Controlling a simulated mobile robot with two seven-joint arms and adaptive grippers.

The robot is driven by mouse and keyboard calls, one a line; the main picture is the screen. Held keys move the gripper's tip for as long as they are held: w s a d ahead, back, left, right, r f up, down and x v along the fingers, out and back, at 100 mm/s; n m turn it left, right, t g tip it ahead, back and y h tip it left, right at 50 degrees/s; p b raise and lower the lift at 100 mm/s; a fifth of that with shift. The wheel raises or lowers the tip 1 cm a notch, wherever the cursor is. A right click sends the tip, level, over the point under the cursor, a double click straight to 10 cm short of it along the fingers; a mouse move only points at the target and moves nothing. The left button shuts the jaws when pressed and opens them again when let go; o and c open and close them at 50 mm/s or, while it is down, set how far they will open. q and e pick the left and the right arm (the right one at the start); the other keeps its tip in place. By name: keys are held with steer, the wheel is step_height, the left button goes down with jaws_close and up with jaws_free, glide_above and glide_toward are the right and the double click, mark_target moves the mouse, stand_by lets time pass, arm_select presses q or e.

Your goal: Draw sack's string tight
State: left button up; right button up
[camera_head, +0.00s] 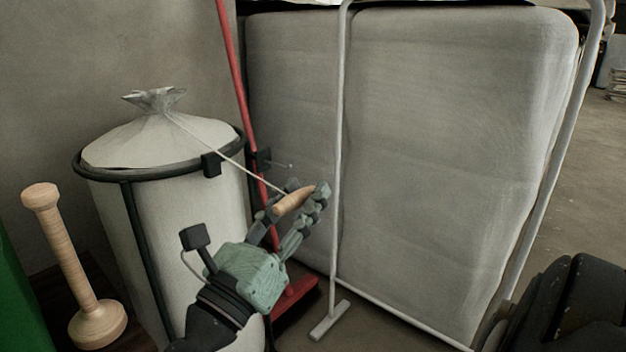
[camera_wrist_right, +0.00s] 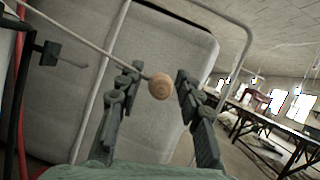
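A white sack (camera_head: 120,140) hangs in a dark-rimmed round stand (camera_head: 80,170) at the left of the head view. Its grey neck (camera_head: 155,98) is gathered and flares at the top. A pale string (camera_head: 225,157) runs straight from the neck down to a wooden handle (camera_head: 294,200). My right gripper (camera_head: 302,199) is shut on this handle, to the right of the sack and lower than its neck. In the right wrist view the round handle end (camera_wrist_right: 160,87) sits between the fingertips (camera_wrist_right: 160,82), with the string coming in from upper left. My left gripper is not in view.
A red pole (camera_head: 235,80) with a red base stands between the sack and a large pale padded block (camera_head: 450,150) in a white tube frame (camera_head: 340,130). A wooden post with round ends (camera_head: 70,260) stands at the left. Tables show far off in the wrist view.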

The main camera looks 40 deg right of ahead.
steer(key=v, duration=0.7)
steer(key=shift+a, duration=0.35)
steer(key=shift+f, duration=0.1)
